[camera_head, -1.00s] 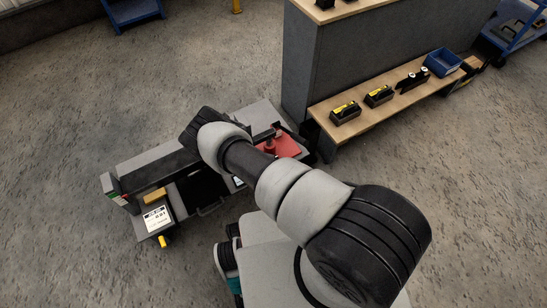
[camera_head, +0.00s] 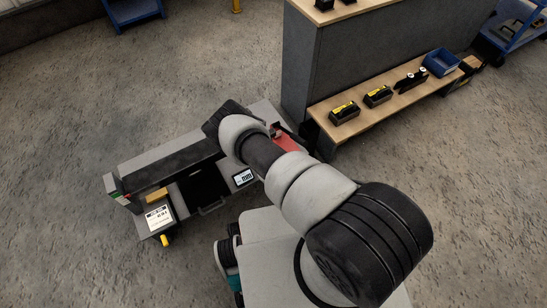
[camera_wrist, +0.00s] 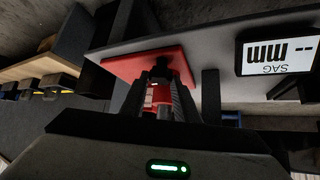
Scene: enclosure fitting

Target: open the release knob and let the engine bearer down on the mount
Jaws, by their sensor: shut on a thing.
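In the wrist view my gripper (camera_wrist: 160,92) is shut on a red knob (camera_wrist: 157,97) with a metal stem, between its dark fingers. A flat red plate (camera_wrist: 135,66) lies just beyond the fingertips. In the head view the red plate (camera_head: 290,144) shows only in part behind my wrist, and my fingers and the knob are hidden. A long dark beam (camera_head: 168,168), perhaps the engine bearer, lies along the grey bench at left. I cannot make out its seat on the mount.
A display reading "SAG -- mm" (camera_wrist: 277,56) stands beside the red plate; it also shows in the head view (camera_head: 243,178). A white card (camera_head: 159,217) and a yellow piece (camera_head: 165,240) are at the bench's front left. A wooden shelf (camera_head: 400,100) with black-yellow parts and a blue bin (camera_head: 442,62) is at right.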

